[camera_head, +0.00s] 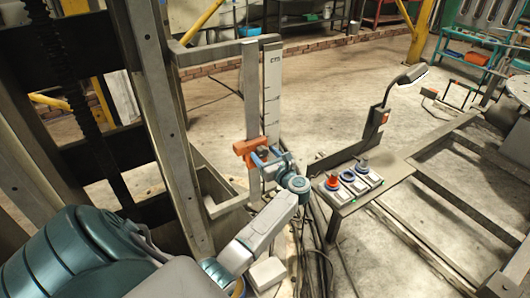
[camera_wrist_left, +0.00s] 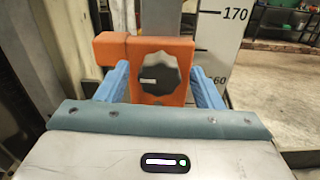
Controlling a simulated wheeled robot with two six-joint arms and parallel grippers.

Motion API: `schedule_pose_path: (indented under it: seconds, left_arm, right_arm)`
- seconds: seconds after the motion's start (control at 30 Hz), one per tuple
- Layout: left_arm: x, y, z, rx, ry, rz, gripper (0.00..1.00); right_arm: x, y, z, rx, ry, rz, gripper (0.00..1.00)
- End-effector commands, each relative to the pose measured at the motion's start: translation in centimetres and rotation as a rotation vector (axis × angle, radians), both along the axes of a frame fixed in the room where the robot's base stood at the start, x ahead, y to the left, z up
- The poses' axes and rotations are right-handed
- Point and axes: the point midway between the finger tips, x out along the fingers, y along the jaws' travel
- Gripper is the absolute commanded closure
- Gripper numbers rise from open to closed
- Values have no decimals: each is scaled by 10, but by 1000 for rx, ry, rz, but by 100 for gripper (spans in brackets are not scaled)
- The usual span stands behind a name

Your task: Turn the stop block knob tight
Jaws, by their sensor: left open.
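The orange stop block (camera_head: 245,149) sits on the grey upright bar in the middle of the head view. In the left wrist view, the stop block (camera_wrist_left: 114,49) carries a dark, lobed knob (camera_wrist_left: 160,82) with a short pale mark on its left half. My left gripper (camera_head: 265,157) is at the block. In the left wrist view its blue fingers (camera_wrist_left: 159,70) are open, one on each side of the knob, with gaps showing between them and the knob. Contact with the block itself cannot be told. My right gripper is not in view.
A pale scale plate (camera_head: 271,92) with marks stands just right of the bar. A heavy steel column (camera_head: 163,125) rises at left. A low bench (camera_head: 390,172) at right carries a lamp (camera_head: 409,76) and a control panel with coloured knobs (camera_head: 333,181). Floor beyond is open.

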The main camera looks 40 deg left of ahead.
Motion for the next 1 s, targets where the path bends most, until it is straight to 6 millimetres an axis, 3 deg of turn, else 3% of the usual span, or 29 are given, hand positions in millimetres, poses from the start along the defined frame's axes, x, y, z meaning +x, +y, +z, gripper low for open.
schedule_pose_path:
  seconds: [0.3, 0.53, 1.0]
  left_arm:
    - [1, 3, 0, 0, 1, 0, 41]
    - [1, 2, 0, 0, 1, 0, 84]
    - [1, 2, 0, 31, 109, 0, 84]
  right_arm:
    - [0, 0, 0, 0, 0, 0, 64]
    - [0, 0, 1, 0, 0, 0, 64]
    - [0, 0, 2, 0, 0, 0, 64]
